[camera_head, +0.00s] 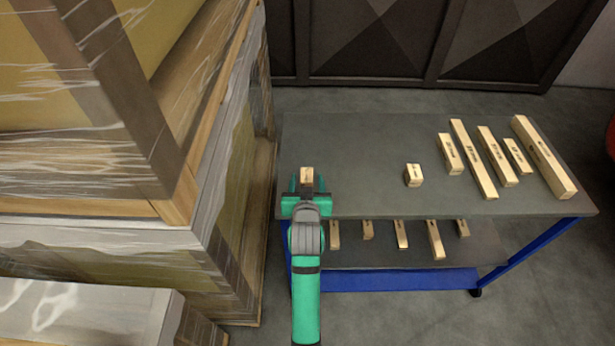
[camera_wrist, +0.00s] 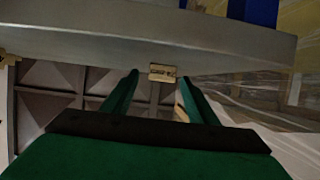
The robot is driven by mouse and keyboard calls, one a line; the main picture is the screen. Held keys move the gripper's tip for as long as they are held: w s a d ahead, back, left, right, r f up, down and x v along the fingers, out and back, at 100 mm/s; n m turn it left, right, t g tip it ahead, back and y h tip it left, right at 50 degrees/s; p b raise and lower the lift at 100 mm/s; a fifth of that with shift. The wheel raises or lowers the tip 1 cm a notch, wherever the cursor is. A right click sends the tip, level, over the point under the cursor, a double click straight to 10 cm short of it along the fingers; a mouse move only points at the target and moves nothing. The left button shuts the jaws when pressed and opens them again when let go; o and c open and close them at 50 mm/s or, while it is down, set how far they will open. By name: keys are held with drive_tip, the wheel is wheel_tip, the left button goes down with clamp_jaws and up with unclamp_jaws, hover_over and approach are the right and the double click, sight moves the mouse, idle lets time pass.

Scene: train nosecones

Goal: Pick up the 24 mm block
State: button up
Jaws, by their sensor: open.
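A small light wooden block with dark print (camera_head: 307,174) sits near the left front edge of the grey tabletop (camera_head: 350,150). My green gripper (camera_head: 307,184) is open at that edge, with its fingers to either side of the block. In the wrist view the block (camera_wrist: 162,73) shows between the spread fingertips (camera_wrist: 158,78), its print too blurred to read. It rests on the tabletop, which appears upside down there (camera_wrist: 90,40). Another small block (camera_head: 413,175) stands apart to the right. I cannot read which one is marked 24 mm.
Several longer wooden blocks (camera_head: 485,157) lie at the right of the tabletop. More blocks (camera_head: 402,234) lie on the lower shelf (camera_head: 375,256) of the blue-framed cart. Large wrapped crates (camera_head: 215,190) stand close on the left.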

drive_tip(key=shift+x, duration=0.9)
drive_tip(key=shift+s+a, duration=0.1)
drive_tip(key=shift+a, duration=0.1)
drive_tip(key=shift+c, duration=0.3)
drive_tip(key=shift+d, duration=0.15)
drive_tip(key=c, duration=1)
drive_tip(key=shift+c, duration=0.3)
